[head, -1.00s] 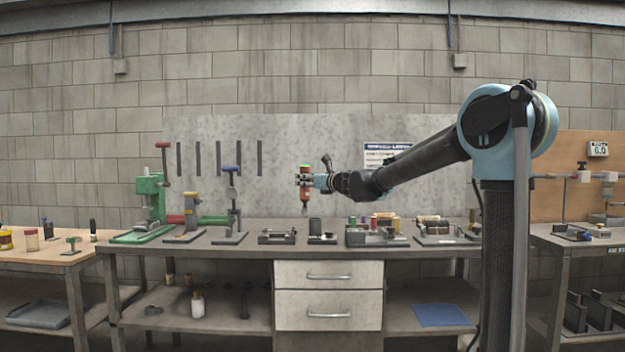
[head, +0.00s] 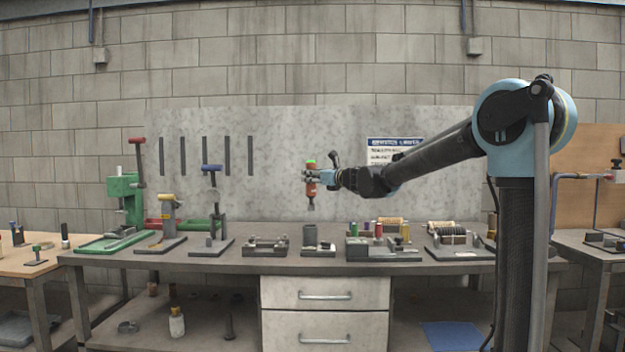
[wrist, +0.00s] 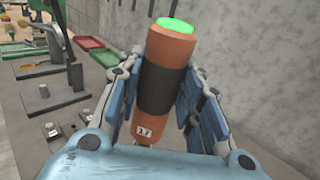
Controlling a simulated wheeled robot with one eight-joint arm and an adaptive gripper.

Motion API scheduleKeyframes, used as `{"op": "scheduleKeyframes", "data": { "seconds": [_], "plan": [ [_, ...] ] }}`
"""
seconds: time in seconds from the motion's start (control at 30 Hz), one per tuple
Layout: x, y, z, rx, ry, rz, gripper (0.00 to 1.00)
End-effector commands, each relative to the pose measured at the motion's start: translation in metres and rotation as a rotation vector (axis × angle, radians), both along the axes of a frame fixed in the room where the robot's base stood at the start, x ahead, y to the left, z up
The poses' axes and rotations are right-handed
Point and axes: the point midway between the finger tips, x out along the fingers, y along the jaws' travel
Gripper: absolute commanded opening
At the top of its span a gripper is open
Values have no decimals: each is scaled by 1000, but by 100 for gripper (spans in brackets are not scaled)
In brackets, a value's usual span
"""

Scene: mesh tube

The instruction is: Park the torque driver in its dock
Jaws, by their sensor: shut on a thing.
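The torque driver (head: 311,190) is orange with a dark band, a bright green cap and a label reading 17. My gripper (head: 308,176) is shut around its body and holds it upright, cap up, in the air above the bench. In the wrist view the driver (wrist: 168,85) stands between the blue finger pads, slightly tilted in the picture; its lower tip is hidden there. A dark upright cup on a small base (head: 310,238), which looks like the dock, stands on the bench. In the head view it is below the driver tip, with a gap between; relative depth is unclear.
The grey bench (head: 230,263) carries a fixture (head: 265,246) left of the cup and a spool holder (head: 385,250) right of it. Green (head: 122,210) and blue-handled (head: 212,220) presses stand farther left. A pale panel (head: 270,150) rises behind.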

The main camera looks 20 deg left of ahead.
Motion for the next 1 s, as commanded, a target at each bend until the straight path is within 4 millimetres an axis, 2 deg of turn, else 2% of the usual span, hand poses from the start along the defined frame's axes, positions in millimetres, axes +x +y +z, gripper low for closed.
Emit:
{"op": "scheduleKeyframes", "data": {
  "seconds": [0.23,0.7,1.0],
  "plan": [
    [-4,8,-14,0,0,9,4],
    [-6,9,-48,0,0,11,4],
    [-6,9,-59,0,0,11,4]
  ]
}}
